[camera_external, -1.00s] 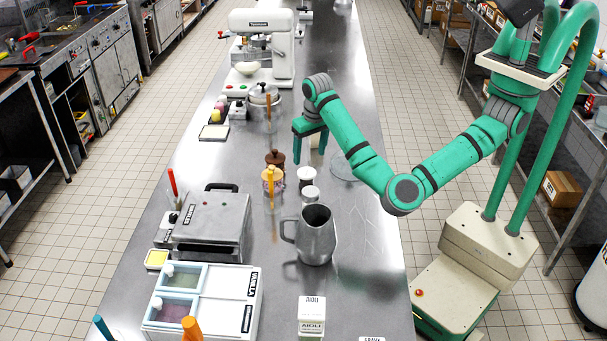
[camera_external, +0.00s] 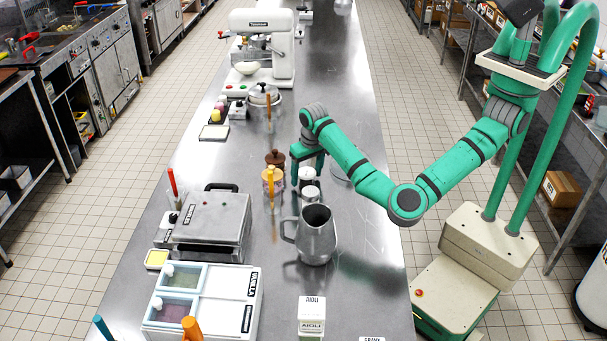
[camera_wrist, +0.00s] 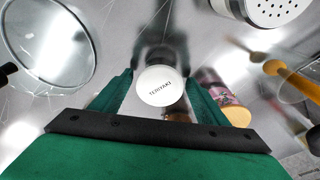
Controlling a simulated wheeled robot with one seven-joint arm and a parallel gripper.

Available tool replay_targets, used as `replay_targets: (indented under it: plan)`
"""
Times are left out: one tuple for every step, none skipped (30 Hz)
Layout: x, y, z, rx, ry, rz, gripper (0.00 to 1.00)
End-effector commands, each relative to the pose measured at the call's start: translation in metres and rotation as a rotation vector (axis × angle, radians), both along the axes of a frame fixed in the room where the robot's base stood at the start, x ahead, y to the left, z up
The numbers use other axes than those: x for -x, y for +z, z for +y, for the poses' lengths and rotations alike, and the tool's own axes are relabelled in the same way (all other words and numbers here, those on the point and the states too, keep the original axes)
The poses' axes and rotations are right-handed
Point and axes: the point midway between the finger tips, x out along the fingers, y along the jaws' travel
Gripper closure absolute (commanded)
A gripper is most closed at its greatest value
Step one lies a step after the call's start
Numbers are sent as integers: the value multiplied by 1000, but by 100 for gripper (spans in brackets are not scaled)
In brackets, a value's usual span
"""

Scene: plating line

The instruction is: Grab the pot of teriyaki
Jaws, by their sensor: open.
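The pot of teriyaki (camera_wrist: 159,86) shows in the wrist view as a round white lid with its name printed on it. It lies between the two fingers of my gripper (camera_wrist: 158,78), with a finger on each side and no clear contact. In the external view my gripper (camera_external: 307,170) is low over the counter with its fingers around the small white-lidded dark pot (camera_external: 306,178). The gripper is open. The pot's body is mostly hidden under its lid in the wrist view.
A perforated-lid shaker (camera_wrist: 268,10) stands close by, in front of the pot in the external view (camera_external: 310,193). A metal jug (camera_external: 317,238) is nearer the camera. A jar with an orange utensil (camera_external: 271,178) stands left. A clear round dish (camera_wrist: 45,45) lies on the other side.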

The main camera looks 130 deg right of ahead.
Motion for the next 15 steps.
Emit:
replay_targets:
  plan:
    - [0, 0, 0, 0, 0, 0, 32]
    - [0, 0, 0, 0, 0, 0, 32]
    - [0, 0, 0, 0, 0, 0, 32]
    - [0, 0, 0, 0, 0, 0, 32]
    - [0, 0, 0, 0, 0, 0, 32]
    - [0, 0, 0, 0, 0, 0, 39]
    - [0, 0, 0, 0, 0, 0, 46]
    - [0, 0, 0, 0, 0, 0, 53]
    - [0, 0, 0, 0, 0, 0, 63]
    - [0, 0, 0, 0, 0, 0, 70]
    - [0, 0, 0, 0, 0, 0, 71]
    - [0, 0, 0, 1, 0, 0, 71]
    - [0, 0, 0, 1, 0, 0, 71]
    - [0, 0, 0, 1, 0, 0, 71]
    - [0, 0, 0, 1, 0, 0, 71]
